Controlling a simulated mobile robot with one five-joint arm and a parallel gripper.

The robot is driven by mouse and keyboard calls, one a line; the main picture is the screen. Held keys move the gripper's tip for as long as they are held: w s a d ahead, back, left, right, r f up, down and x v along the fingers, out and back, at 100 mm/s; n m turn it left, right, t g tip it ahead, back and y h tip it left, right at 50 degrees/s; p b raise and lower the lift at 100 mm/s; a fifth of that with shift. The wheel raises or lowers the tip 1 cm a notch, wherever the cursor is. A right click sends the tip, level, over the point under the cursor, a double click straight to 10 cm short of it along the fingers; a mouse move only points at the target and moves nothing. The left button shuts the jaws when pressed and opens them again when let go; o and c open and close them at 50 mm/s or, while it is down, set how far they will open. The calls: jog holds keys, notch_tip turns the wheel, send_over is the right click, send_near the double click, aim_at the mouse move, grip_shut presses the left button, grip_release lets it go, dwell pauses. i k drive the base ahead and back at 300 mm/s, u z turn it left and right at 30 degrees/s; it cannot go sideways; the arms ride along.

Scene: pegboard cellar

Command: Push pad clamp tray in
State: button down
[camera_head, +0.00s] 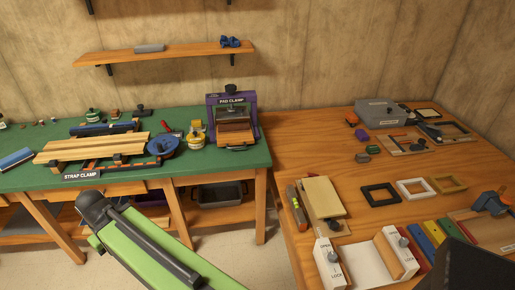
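The pad clamp (210,117) is a purple frame with a black knob on top and a "PAD CLAMP" label. It stands at the right end of the green bench top. Its tray (237,147) sticks out at the front, with a dark handle at its front edge. A brown wooden block (236,133) lies on it under the dark press plate. My green and black arm link crosses the lower left foreground, well apart from the clamp. My gripper's fingers do not show.
Left of the clamp are a yellow jar (196,135), a blue round tool (162,146) and the strap clamp (82,176) with wooden boards. A wooden table (345,155) with frames and boxes stands right. Bare floor (225,240) shows in front of the green bench.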

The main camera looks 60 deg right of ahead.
aim_at(246, 137)
jog(key=z, duration=0.35)
jog(key=i, duration=1)
